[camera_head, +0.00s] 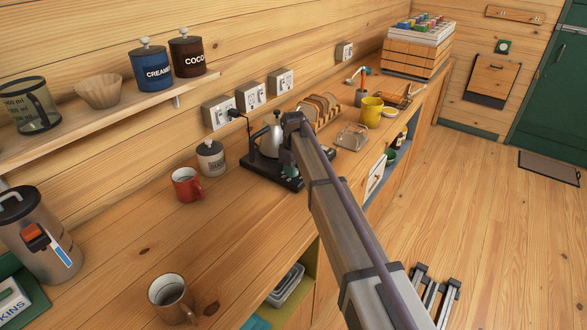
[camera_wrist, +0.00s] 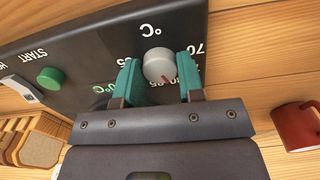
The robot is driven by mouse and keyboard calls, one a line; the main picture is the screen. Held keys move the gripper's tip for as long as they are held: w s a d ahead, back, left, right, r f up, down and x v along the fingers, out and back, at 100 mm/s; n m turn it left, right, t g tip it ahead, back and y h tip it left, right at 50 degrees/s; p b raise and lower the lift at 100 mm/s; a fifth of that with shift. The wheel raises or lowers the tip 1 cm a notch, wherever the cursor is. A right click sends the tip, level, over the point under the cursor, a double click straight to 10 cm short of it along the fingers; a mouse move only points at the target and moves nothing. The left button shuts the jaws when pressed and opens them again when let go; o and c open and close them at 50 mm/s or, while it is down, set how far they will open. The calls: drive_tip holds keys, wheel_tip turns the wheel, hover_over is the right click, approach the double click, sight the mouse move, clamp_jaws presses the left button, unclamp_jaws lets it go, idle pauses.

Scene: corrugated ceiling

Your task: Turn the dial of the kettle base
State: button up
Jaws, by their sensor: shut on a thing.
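The kettle base (camera_head: 262,173) is a black slab on the counter, with the silver kettle (camera_head: 270,140) standing at its back. My arm reaches over the front of the base in the head view and hides the dial there. In the wrist view, the dark panel of the base (camera_wrist: 85,55) carries a round grey dial (camera_wrist: 157,64) with a red mark toward the lower right, beside white temperature numbers. My gripper (camera_wrist: 156,66) has its teal fingers on either side of the dial, shut on it. A green START button (camera_wrist: 50,78) sits to the left.
A red mug (camera_head: 186,185) and a sugar jar (camera_head: 211,158) stand left of the base. A toast rack (camera_head: 320,108), a glass dish (camera_head: 352,137) and a yellow mug (camera_head: 371,110) are to the right. A brown mug (camera_head: 170,298) stands near the counter's front.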

idle(0.5)
drive_tip(key=o, duration=0.9)
wheel_tip(320, 180, up, 11)
drive_tip(key=p, duration=1)
drive_tip(key=shift+f+p, duration=0.1)
drive_tip(key=shift+p, duration=0.3)
drive_tip(key=s+d+m, duration=0.3)
drive_tip(key=s+d, duration=0.5)
drive_tip(key=s, duration=0.4)
drive_tip(key=s+d+f+m+b, duration=0.1)
drive_tip(key=s+d+m, duration=0.3)
drive_tip(key=s+d, duration=0.3)
drive_tip(key=s+d+f+m+b, duration=0.1)
drive_tip(key=s+d+m, duration=0.3)
drive_tip(key=s, duration=1.3)
drive_tip(key=shift+d, duration=2.3)
